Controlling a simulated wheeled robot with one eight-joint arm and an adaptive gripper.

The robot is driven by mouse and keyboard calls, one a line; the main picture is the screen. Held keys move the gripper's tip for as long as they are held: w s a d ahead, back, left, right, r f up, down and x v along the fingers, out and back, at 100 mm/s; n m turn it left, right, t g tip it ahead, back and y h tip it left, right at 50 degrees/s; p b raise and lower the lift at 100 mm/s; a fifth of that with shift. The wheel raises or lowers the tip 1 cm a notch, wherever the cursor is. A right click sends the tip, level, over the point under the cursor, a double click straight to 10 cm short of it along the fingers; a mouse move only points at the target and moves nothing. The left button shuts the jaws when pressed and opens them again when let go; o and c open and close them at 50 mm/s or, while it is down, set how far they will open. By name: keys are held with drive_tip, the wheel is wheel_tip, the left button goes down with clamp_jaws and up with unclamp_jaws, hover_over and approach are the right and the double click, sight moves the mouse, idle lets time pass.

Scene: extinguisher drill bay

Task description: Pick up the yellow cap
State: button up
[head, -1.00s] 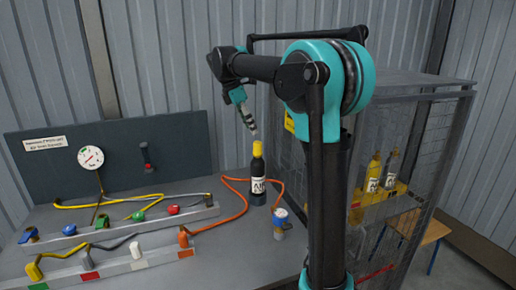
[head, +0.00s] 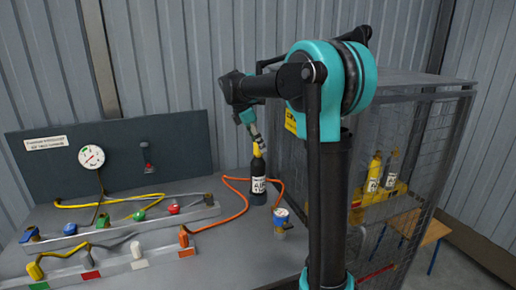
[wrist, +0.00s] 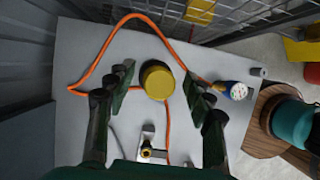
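The yellow cap (head: 258,149) sits on top of a dark bottle with a white label (head: 258,188), which stands upright on the grey bench. In the wrist view the yellow cap (wrist: 157,80) shows from above as a round disc between the fingers. My gripper (head: 255,136) is directly over the bottle, pointing down, with its fingertips near the cap. In the wrist view my gripper (wrist: 160,88) is open, with a finger on each side of the cap and a gap to each.
An orange hose (head: 236,190) loops around the bottle. A small gauge (head: 281,216) stands right of it. Valve rails (head: 150,222) with coloured knobs lie on the left, before a dark panel (head: 110,150). A mesh cage (head: 430,130) holding yellow bottles stands at right.

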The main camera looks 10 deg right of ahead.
drive_tip(key=c, duration=0.9)
